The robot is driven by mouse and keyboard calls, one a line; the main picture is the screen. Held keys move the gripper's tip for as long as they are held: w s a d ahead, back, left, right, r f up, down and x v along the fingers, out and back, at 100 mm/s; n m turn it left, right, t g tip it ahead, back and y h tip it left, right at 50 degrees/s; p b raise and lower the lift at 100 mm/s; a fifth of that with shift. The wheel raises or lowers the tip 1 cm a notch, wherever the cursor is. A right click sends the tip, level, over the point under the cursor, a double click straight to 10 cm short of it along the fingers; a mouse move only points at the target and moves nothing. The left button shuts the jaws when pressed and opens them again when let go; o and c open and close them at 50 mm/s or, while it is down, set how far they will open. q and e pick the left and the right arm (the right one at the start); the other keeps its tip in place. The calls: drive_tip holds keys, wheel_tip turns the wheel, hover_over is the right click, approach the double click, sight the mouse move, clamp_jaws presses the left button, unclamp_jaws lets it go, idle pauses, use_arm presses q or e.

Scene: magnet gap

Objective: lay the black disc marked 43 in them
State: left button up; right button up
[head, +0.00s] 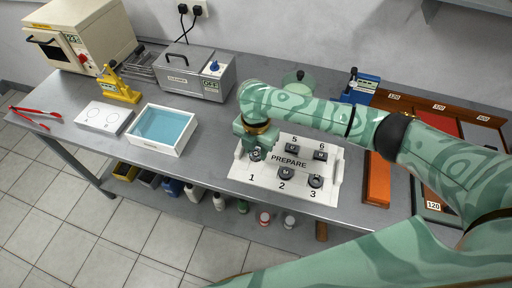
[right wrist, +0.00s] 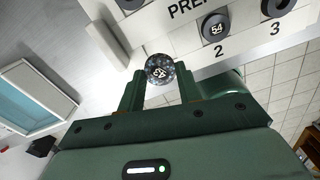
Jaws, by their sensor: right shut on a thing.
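My right gripper (head: 255,146) is over the left end of the white PREPARE tray (head: 262,184), by the spot numbered 1. In the right wrist view it is shut on a dark speckled disc (right wrist: 158,68) with a white two-digit mark, whose digits I cannot read surely. I cannot tell whether that disc touches the tray. A black disc marked 54 (right wrist: 215,28) sits at spot 2. Other black discs sit at spot 3 (head: 315,181), spot 5 (head: 292,150) and spot 6 (head: 320,155); their marks are too small to read. Spot 4 is hidden. My left gripper is out of view.
Left of the tray stand a white-rimmed blue bath (head: 158,147), a white plate with two rings (head: 105,118) and a yellow press (head: 119,86). Behind are a grey cleaner box (head: 195,74), an oven (head: 78,38) and a blue device (head: 360,88). Orange and brown trays lie at right.

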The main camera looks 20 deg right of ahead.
sight(256, 154)
drive_tip(key=shift+r+p, duration=0.2)
drive_tip(key=shift+p, duration=0.45)
wheel_tip(256, 154, down, 5)
drive_tip(key=shift+r+b, duration=0.2)
drive_tip(key=shift+b, duration=1.05)
drive_tip(key=shift+f+b, duration=0.3)
drive_tip(key=shift+f, duration=0.4)
drive_tip(key=shift+f, duration=0.15)
drive_tip(key=o, duration=1)
drive_tip(key=c, duration=0.5)
